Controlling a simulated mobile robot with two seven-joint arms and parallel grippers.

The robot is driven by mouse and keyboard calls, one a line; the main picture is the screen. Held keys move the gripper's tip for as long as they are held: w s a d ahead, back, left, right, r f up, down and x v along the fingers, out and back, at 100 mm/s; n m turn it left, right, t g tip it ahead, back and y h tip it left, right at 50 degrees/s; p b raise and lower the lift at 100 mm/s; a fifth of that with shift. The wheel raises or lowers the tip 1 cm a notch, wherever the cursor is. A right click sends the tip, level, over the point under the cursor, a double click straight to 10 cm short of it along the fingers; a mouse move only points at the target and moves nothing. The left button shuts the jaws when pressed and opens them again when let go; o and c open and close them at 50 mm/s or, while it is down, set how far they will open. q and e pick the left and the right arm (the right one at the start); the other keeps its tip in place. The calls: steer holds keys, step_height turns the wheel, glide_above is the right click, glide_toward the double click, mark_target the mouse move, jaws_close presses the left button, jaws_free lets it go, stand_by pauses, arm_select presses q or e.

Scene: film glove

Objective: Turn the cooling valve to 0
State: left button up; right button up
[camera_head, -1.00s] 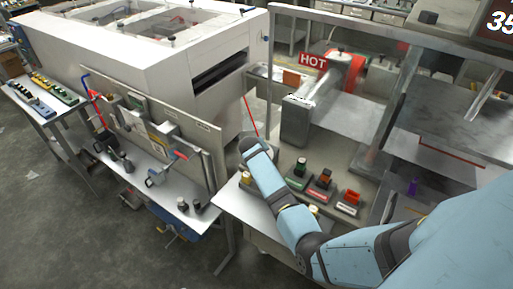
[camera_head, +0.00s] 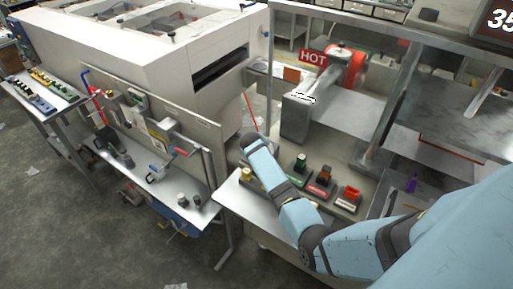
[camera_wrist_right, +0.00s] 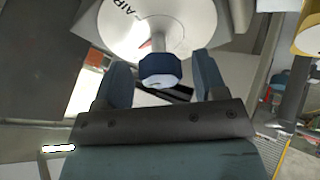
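In the right wrist view, a dark blue knob (camera_wrist_right: 160,70) on a pale stem stands out from a round white dial plate (camera_wrist_right: 106,32). The plate carries the letters "AIR" and a red mark; the rest of its lettering is cut off or hidden. My right gripper (camera_wrist_right: 164,78) is open, one finger on each side of the knob, with gaps visible on both sides. In the head view my right arm reaches to the left end of the button bench; its gripper and the knob cannot be made out there. My left gripper is not in view.
Several push buttons, including a green one (camera_head: 300,163) and a red one (camera_head: 351,192), stand on the bench beside my right forearm. A "HOT" sign (camera_head: 313,57) hangs behind. A side table (camera_head: 165,187) with clamps stands left. Floor at lower left is mostly clear.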

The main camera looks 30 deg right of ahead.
steer(key=b+v, duration=0.1)
steer(key=v, duration=1.2)
steer(key=shift+s+a+r, duration=0.25)
